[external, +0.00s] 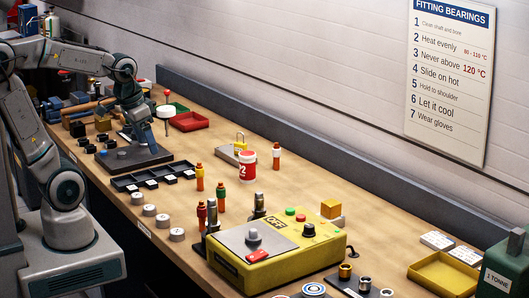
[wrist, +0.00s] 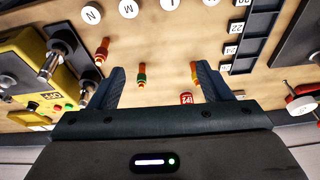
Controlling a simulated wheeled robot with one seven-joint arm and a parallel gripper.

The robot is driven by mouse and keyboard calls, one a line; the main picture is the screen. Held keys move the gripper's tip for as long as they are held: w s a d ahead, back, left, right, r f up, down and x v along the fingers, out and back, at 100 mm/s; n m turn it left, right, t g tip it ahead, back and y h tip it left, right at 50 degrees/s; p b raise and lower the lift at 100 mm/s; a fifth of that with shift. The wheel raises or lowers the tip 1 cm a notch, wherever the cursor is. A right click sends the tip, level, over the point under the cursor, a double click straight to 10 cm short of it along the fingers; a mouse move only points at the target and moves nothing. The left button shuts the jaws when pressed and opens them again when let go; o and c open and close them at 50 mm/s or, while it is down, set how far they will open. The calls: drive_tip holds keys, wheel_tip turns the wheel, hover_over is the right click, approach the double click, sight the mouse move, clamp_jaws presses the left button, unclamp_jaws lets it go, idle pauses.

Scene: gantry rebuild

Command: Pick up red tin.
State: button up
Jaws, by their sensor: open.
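The red tin (external: 248,167) stands upright on the bench near the back strip in the external view, with a white lid and a white-marked label. In the wrist view the tin (wrist: 186,98) shows only in part, just above the gripper body between the fingers. My gripper (external: 146,136) is left of the tin in the external view, over the dark plate and apart from the tin. In the wrist view my gripper (wrist: 160,85) has its two fingers spread wide, with nothing held between them.
Green (external: 221,196) and yellow-orange (external: 199,177) bottles stand in front. A yellow control box (external: 275,255) is nearer.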

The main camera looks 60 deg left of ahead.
drive_tip(key=w+a+r+m, duration=0.1)
drive_tip(key=w+m, duration=0.1)
drive_tip(key=w, duration=0.7)
drive_tip(key=m+g+h+b, duration=0.1)
drive_tip(key=m+h+b, duration=0.1)
drive_tip(key=m, duration=0.5)
approach(243, 153)
drive_tip(key=f, duration=0.1)
drive_tip(key=p+x, duration=0.1)
drive_tip(key=x, duration=0.6)
drive_tip(key=shift+w+d+f+p, duration=0.1)
drive_tip(key=shift+w+f+p, duration=0.05)
drive_tip(key=shift+f+p, duration=0.2)
drive_tip(key=shift+w+d+p+x, duration=0.15)
drive_tip(key=shift+p+x, duration=0.4)
drive_tip(key=shift+x, duration=0.85)
drive_tip(key=shift+w+d+p+x, duration=0.15)
drive_tip(key=shift+p+x, duration=0.35)
drive_tip(key=shift+x, duration=0.9)
drive_tip(key=shift+r, duration=0.15)
drive_tip(key=c, duration=1.1)
